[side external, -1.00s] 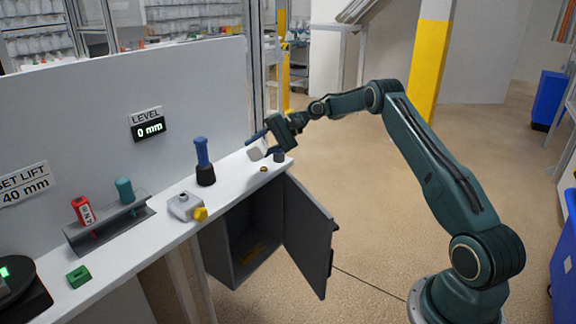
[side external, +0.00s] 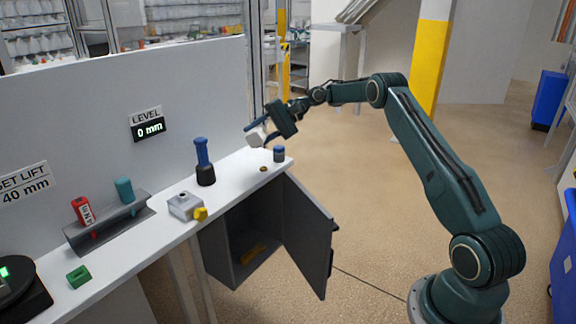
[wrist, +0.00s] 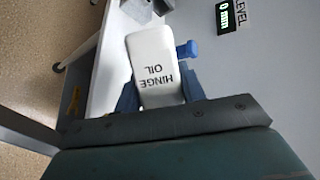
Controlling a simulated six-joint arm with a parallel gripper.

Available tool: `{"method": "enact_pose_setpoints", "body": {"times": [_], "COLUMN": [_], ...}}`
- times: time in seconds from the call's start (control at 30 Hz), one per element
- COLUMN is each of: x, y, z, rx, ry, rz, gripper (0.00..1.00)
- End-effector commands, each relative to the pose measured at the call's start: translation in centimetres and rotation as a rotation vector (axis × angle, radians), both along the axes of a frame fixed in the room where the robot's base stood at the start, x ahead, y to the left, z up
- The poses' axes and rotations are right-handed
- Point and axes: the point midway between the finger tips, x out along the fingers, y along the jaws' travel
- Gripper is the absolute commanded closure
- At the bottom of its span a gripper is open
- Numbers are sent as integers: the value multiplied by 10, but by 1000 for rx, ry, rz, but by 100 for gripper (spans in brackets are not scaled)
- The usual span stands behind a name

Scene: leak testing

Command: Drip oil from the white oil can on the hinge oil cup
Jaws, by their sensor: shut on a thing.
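My gripper (side external: 262,136) is shut on the white oil can (side external: 255,137) and holds it above the far end of the bench. In the wrist view the can (wrist: 153,60) sits between my blue fingers (wrist: 160,92). A small brass piece (side external: 263,169) lies low on the bench top below, perhaps the hinge oil cup. A short dark blue cylinder (side external: 279,154) stands at the bench's end, to the right of the can and lower. No oil drop is visible.
The white bench (side external: 155,225) has an open cabinet door (side external: 308,235) below. A blue-handled tool (side external: 204,163), a grey block with a yellow knob (side external: 186,206), a rack (side external: 110,225) with red and teal bottles, and a green block (side external: 78,276) stand along it. A wall panel runs behind.

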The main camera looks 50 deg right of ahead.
Motion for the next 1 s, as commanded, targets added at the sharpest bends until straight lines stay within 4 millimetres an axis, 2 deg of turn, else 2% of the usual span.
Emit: {"method": "enact_pose_setpoints", "body": {"times": [1.0], "x": [0], "y": [0], "z": [-3], "rx": [-378], "ry": [-219], "rz": [-1], "gripper": [92]}}
